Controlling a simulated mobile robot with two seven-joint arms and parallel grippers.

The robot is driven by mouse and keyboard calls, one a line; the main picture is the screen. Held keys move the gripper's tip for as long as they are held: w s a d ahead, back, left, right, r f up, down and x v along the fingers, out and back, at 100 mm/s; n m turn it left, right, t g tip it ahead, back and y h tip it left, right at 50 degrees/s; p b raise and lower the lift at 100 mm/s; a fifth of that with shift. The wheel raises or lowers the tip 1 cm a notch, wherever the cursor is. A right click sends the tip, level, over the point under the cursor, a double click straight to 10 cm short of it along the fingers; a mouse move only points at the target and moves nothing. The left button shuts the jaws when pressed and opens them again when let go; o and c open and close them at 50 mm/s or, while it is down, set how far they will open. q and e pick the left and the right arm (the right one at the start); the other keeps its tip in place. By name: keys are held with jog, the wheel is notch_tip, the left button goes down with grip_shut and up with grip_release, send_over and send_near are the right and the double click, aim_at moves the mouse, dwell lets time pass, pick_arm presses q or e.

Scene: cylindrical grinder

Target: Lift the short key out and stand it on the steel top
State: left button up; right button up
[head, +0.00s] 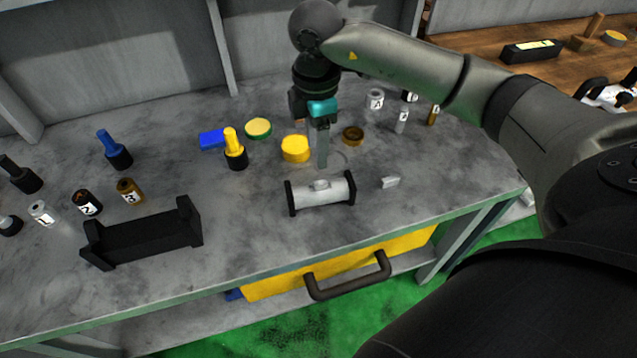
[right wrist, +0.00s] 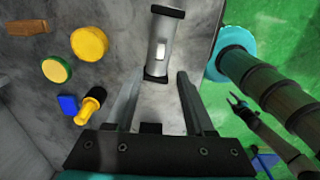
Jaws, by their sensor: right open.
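A silver cylinder (head: 335,190) lies across a black-ended holder (head: 291,197) on the grey steel top (head: 250,210). A small pale piece (head: 320,184) sits on the cylinder's upper side; it looks like the key, but I cannot be sure. My right gripper (head: 322,158) points down above the top, behind the cylinder in the head view. In the right wrist view its fingers (right wrist: 160,78) are apart with nothing between them.
A small grey block (head: 390,182) lies right of the cylinder. An empty black cradle (head: 145,238) is at left. Bare steel lies between the cradle and the cylinder.

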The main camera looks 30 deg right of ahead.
aim_at(316, 184)
notch_tip(316, 184, down, 4)
jog(key=shift+r, duration=0.25)
jog(key=shift+f, duration=0.4)
jog(key=shift+a+f+b, duration=0.1)
jog(key=shift+f+b, duration=0.2)
jog(key=shift+f, duration=0.15)
notch_tip(316, 184, down, 5)
jog(key=shift+a+r+b, duration=0.1)
jog(key=shift+r+b, duration=0.1)
jog(key=shift+b, duration=0.2)
pick_arm(q)
jog(key=shift+w+f, duration=0.75)
jog(key=shift+w, duration=0.05)
pick_arm(e)
jog(key=shift+c, duration=1.3)
pick_arm(q)
jog(key=shift+s, duration=0.25)
pick_arm(e)
grip_shut()
